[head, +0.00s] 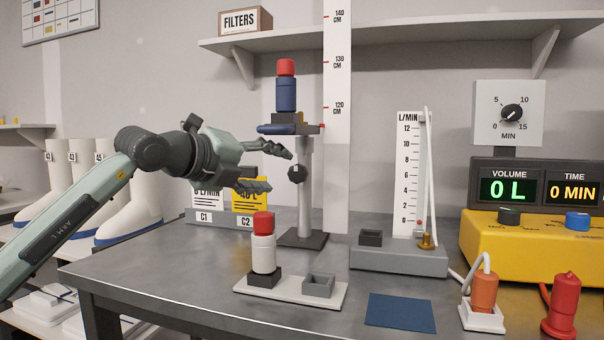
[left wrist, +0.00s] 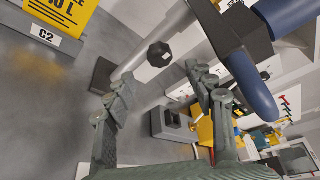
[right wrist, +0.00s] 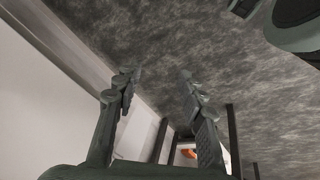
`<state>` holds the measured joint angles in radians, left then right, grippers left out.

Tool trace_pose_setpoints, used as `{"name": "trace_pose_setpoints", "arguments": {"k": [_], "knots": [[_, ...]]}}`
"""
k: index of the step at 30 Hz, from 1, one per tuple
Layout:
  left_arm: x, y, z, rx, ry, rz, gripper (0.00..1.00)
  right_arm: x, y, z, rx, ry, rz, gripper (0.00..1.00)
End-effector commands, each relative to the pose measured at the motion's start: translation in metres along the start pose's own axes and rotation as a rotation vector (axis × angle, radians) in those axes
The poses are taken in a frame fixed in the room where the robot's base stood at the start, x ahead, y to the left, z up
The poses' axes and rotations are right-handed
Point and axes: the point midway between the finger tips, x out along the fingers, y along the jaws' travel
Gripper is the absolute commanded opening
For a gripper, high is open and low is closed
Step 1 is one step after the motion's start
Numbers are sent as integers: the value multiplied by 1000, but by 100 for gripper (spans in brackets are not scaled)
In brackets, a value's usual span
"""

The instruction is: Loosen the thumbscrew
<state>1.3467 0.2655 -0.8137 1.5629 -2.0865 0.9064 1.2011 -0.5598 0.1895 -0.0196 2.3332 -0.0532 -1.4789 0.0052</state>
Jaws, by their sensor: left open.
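The thumbscrew is a black faceted knob (head: 297,174) on the side of the grey post (head: 305,205) of a stand. Above it, the stand's platform (head: 308,129) bears a blue bottle with a red cap (head: 286,88). My left gripper (head: 275,169) is open and empty, just left of the knob, its fingers pointing at it. In the left wrist view, the knob (left wrist: 159,54) lies ahead, between the two fingertips and apart from them. My right gripper (right wrist: 158,78) shows only in its own wrist view, open and empty near a grey mottled surface.
A white bottle with a red cap (head: 263,248) stands on a white base in front of the post. Yellow and white cards (head: 249,196) stand behind my left gripper. A flow gauge (head: 409,175) stands right of the post. A blue mat (head: 400,313) lies at the front.

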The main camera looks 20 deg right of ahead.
Motion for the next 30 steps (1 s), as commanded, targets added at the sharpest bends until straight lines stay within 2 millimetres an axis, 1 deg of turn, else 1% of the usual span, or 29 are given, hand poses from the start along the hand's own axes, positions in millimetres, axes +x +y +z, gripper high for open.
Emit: {"name": "trace_pose_setpoints", "arguments": {"k": [5, 12, 15, 19, 26, 30], "knots": [[22, -2, 0, 0, 2, 1, 55, 8, -2, 0, -1, -5, -6, 40], [59, -2, 1, -1, 1, 1, 55, 25, -5, 0, -1, -11, -16, 40], [69, -1, 0, -1, 0, 0, 55, 30, -6, 1, -1, -13, -19, 40], [76, 0, 0, 0, 0, 1, 55, 34, -7, 1, -1, -12, -20, 40], [76, 0, 0, 0, 0, 1, 55, 35, -7, 1, -1, -13, -21, 40], [76, 0, 0, 0, 0, 1, 38, 35, -7, 1, -1, -13, -21, 40]]}}
